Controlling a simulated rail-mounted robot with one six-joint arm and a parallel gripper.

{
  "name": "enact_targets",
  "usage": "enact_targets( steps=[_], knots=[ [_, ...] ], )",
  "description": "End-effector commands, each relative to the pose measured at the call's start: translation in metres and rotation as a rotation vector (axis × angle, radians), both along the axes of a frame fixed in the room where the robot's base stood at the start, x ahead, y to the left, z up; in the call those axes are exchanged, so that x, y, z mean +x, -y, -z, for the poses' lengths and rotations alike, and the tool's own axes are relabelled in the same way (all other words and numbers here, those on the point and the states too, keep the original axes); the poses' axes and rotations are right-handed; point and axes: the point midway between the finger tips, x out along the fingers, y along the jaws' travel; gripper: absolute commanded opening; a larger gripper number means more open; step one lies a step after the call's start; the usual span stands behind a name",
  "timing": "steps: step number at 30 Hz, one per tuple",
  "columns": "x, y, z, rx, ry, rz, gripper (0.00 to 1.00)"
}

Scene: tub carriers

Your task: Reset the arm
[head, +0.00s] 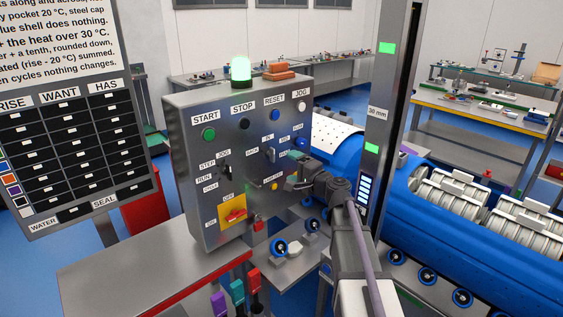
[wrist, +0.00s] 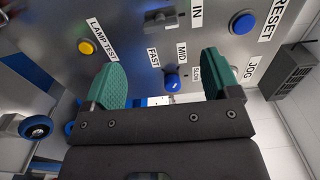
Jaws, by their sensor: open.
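My arm reaches from the lower right in the head view toward the grey control panel (head: 190,120). My gripper (head: 296,156) is close to the panel's right side. In the wrist view my gripper (wrist: 165,85) is open, its two green pads apart with nothing between them. Beyond the gap is a blue knob (wrist: 172,82) by the labels FAST, MID and SLOW. The blue RESET button (head: 275,115) is above my gripper on the panel; it shows at the upper right of the wrist view (wrist: 243,22). I cannot tell whether the gripper touches the panel.
A green lamp (head: 241,69) glows on the panel top. A yellow LAMP TEST button (wrist: 85,47) is left of the pads. A red switch (head: 236,215) and padlock (head: 258,221) are low on the panel. A grey post (head: 386,120) and blue drum (head: 460,235) stand right.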

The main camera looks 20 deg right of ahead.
Motion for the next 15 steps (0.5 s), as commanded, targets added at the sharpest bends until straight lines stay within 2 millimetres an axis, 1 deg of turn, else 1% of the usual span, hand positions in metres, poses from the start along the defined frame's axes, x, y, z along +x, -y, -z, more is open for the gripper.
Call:
enact_targets(
  steps=[1,3,15],
  knots=[
    [-0.0069,0.0025,0.0,0.0,0.0,0.002,0.82],
    [-0.0105,0.0043,0.0,0.0,0.0,0.001,0.82],
    [-0.0107,0.0045,0.0,0.0,0.0,-0.002,0.82]
  ],
)
